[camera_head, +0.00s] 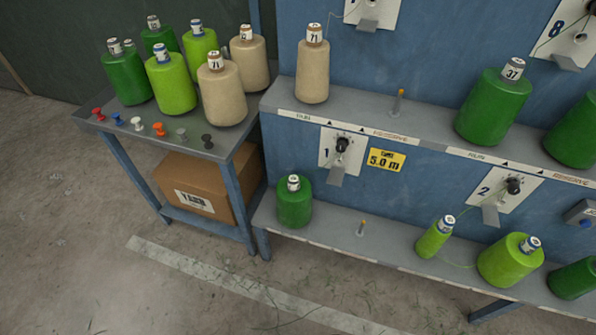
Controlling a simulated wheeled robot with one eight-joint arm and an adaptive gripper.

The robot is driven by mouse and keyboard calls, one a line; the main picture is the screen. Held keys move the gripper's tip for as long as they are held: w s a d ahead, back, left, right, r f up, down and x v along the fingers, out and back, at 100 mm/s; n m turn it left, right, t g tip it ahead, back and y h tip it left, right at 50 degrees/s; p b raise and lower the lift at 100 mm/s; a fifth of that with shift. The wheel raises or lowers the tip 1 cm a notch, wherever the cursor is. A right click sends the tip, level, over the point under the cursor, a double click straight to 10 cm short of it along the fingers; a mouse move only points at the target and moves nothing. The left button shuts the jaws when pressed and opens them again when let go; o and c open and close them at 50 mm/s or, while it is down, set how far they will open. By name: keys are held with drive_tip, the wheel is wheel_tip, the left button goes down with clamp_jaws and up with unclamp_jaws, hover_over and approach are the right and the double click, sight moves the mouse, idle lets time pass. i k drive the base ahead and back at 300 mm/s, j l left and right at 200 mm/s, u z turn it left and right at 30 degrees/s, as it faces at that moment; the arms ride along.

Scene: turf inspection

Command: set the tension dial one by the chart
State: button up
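Tension dial one is the black knob (342,145) on a white plate (327,164) marked 1, on the blue panel between the two shelves. Its setting is too small to read. A bent grey tab sits below the knob. I cannot make out a tension chart in this view. My gripper is not in view.
A beige cone (313,72) stands on the upper shelf above dial one, and a dark green cone (294,202) stands below it. Dial two (513,186) is to the right. A side table (226,141) with cones and coloured pins stands left. The floor in front is open.

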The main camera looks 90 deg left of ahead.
sight(341, 147)
drive_tip(key=k+j+u, duration=0.1)
drive_tip(key=u, duration=2.95)
drive_tip(key=i, duration=0.05)
